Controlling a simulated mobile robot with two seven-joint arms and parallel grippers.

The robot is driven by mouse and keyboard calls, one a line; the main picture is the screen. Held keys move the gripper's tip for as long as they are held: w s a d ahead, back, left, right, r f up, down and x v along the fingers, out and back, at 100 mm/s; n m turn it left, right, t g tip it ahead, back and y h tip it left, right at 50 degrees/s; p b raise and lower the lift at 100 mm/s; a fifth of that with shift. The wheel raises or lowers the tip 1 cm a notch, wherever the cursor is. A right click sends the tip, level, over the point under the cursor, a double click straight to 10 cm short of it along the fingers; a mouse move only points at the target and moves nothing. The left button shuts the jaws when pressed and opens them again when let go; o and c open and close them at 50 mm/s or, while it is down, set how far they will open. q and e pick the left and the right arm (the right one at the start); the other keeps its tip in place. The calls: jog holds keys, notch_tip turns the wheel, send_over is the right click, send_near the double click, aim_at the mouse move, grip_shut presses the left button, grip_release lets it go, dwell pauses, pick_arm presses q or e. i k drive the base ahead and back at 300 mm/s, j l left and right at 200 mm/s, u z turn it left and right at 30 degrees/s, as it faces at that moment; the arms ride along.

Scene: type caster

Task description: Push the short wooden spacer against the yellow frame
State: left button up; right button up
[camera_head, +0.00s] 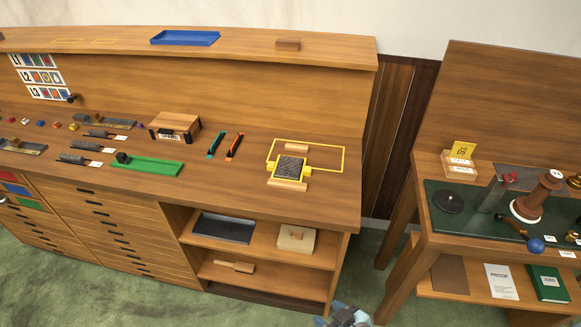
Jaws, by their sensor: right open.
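The yellow frame (326,146) lies flat on the right part of the wooden bench. A grey textured block (290,167) sits in its left half, with small yellow pieces at its left and right sides. The short wooden spacer (297,147) lies inside the frame, just behind the grey block and near the frame's far bar; whether it touches the bar is too small to tell. A longer wooden bar (288,185) lies at the block's near side, by the frame's near edge. My right gripper (344,317) shows only partly at the bottom edge, open, low and far from the frame. My left gripper is out of view.
Left of the frame are teal and orange tools (234,146), a wooden box (175,125) and a green tray (146,165). A wooden block (288,44) and a blue tray (185,38) rest on the upper ledge. A second table (440,235) stands right, across a gap.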

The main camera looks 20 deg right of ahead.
aim_at(290, 147)
jog(key=i+j+z, duration=0.4)
jog(key=i+j, duration=0.2)
jog(key=i, duration=0.2)
jog(key=i+j+z, duration=0.15)
jog(key=i+j, duration=0.2)
jog(key=i, duration=0.15)
